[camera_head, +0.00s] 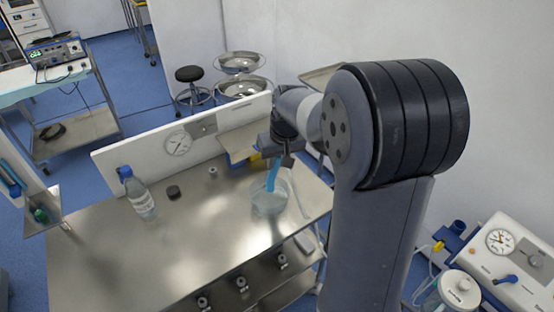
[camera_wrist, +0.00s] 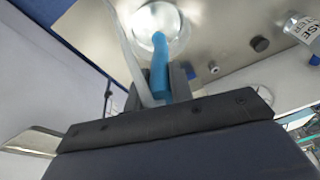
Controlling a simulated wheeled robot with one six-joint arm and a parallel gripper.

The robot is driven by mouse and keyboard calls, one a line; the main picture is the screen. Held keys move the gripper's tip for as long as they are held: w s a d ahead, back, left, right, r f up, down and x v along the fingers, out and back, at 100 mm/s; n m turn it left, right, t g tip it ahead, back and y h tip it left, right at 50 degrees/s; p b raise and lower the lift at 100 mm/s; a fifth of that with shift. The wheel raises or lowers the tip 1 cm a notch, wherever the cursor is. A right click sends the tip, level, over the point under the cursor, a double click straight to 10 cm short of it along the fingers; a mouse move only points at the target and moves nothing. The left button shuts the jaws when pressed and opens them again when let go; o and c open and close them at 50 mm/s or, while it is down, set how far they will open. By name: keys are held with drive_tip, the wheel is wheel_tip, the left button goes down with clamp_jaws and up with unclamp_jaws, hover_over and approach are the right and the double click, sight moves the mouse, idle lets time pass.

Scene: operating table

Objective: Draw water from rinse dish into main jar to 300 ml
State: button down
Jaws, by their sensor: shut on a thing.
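My gripper (camera_head: 284,157) is shut on a blue handpiece (camera_head: 271,178) and holds it tilted over the clear rinse dish (camera_head: 268,203) on the steel table. The lower end of the handpiece reaches into the dish; whether it touches water is unclear. In the wrist view the blue handpiece (camera_wrist: 161,62) sits between the jaws (camera_wrist: 163,88), with a pale tube (camera_wrist: 125,50) beside it and the bright dish (camera_wrist: 155,20) beyond. A clear jar with a white lid (camera_head: 459,290), likely the main jar, stands at lower right, partly cut off. Its level cannot be read.
A labelled water bottle (camera_head: 140,196) stands on the left of the table (camera_head: 190,255), with a dark cap (camera_head: 174,192) nearby. A white unit with a gauge (camera_head: 500,240) is at right. The table's front is clear.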

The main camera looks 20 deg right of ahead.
sight(277, 175)
drive_tip(key=shift+f+b, duration=2.1)
drive_tip(key=shift+f, duration=0.85)
idle(1.4)
wheel_tip(277, 175, up, 10)
drive_tip(key=p, duration=0.8)
drive_tip(key=shift+r, duration=0.15)
